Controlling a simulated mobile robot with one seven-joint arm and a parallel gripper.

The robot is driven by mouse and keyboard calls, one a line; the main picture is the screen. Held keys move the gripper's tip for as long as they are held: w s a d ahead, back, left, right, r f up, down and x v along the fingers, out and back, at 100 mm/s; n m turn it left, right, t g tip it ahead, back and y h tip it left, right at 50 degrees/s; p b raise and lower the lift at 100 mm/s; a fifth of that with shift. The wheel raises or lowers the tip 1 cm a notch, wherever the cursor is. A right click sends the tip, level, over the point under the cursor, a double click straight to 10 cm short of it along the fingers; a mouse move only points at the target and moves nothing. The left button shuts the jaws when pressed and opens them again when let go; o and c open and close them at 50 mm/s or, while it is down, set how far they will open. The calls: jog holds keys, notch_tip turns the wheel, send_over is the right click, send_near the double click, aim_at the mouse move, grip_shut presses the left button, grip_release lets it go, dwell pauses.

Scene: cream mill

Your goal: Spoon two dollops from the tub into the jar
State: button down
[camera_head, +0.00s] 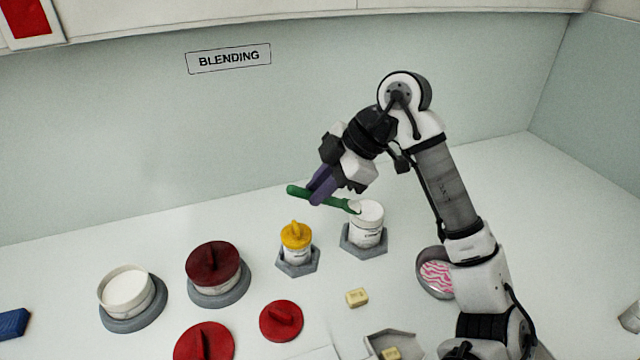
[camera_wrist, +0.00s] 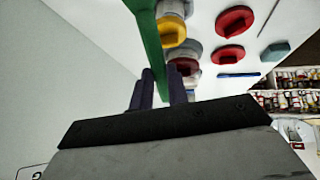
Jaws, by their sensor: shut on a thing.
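My gripper (camera_head: 322,186) is shut on the handle of a green spoon (camera_head: 300,192). The spoon also shows in the wrist view (camera_wrist: 149,45), running up from between the purple fingers (camera_wrist: 163,88). In the head view its bowl end lies at the mouth of an open white jar (camera_head: 367,228), which stands upright in a grey holder. I cannot tell whether the bowl touches the rim. White stuff shows at the spoon's end and the jar mouth, hard to tell apart. An open white tub (camera_head: 152,300) of white cream stands in a round grey holder at the left.
A dark red-lidded tub (camera_head: 213,265) and a yellow-lidded jar (camera_head: 296,240) stand between tub and jar. Two red lids (camera_head: 281,321) (camera_head: 204,343) lie in front. A pale yellow block (camera_head: 357,298), a grey tray (camera_head: 398,334) and a bowl with pink-striped contents (camera_head: 437,277) are nearby.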

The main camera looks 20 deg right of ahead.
jog(key=shift+f+b, duration=0.4)
jog(key=shift+b, duration=0.05)
dwell(1.7)
jog(key=shift+a, duration=0.3)
dwell(0.7)
jog(key=shift+r+p, duration=1.75)
jog(key=shift+r, duration=1.3)
